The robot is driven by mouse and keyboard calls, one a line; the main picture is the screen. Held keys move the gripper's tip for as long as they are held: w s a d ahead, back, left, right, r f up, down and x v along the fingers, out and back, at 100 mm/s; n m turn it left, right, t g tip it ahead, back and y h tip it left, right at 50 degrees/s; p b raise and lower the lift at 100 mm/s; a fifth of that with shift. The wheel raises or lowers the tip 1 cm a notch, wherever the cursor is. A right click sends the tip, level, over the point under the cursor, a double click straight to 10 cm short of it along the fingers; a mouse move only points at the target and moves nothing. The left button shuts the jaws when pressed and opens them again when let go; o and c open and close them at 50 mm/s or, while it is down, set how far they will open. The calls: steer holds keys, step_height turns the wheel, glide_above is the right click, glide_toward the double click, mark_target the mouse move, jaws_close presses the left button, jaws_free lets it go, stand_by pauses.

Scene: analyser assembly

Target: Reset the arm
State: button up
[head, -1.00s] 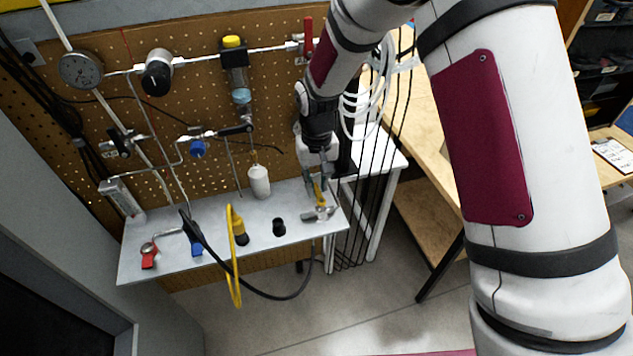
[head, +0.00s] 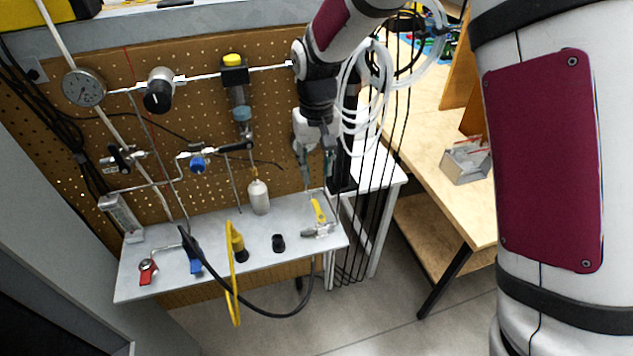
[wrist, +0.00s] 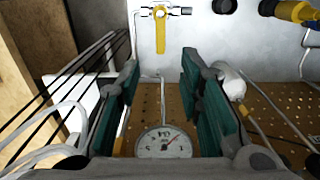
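My gripper (head: 316,178) is in front of the pegboard, above the right end of the grey shelf (head: 165,282). In the wrist view my gripper (wrist: 160,75) is open, its teal-padded fingers apart with nothing between them. The valve with a yellow handle (head: 318,211) sits on the shelf's right end, below and apart from the fingertips. The yellow handle also shows in the wrist view (wrist: 161,36), beyond the fingertips. A round dial gauge (wrist: 163,142) shows between the finger bases in the wrist view, partly hidden by my gripper's body.
White tubing loops (head: 365,90) and black cables (head: 368,225) hang close right of my gripper. A white bottle (head: 259,198), a yellow hose loop (head: 232,285) and a black knob (head: 278,243) are on the shelf. A wooden bench (head: 425,135) stands at right.

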steer(key=shift+r, duration=0.85)
steer(key=s+d+r+m+t, duration=0.1)
steer(key=s+d+r+t, duration=0.1)
steer(key=s+d+r, duration=1.05)
steer(key=s+d+r+m+t, duration=0.1)
steer(key=s+d+r, duration=0.1)
steer(key=s, duration=0.5)
steer(key=s+d+r+m+t, duration=0.1)
steer(key=s+d, duration=0.2)
steer(key=s, duration=0.5)
steer(key=shift+d+r+t, duration=0.3)
steer(key=shift+d+r, duration=0.1)
steer(key=shift+s, duration=0.1)
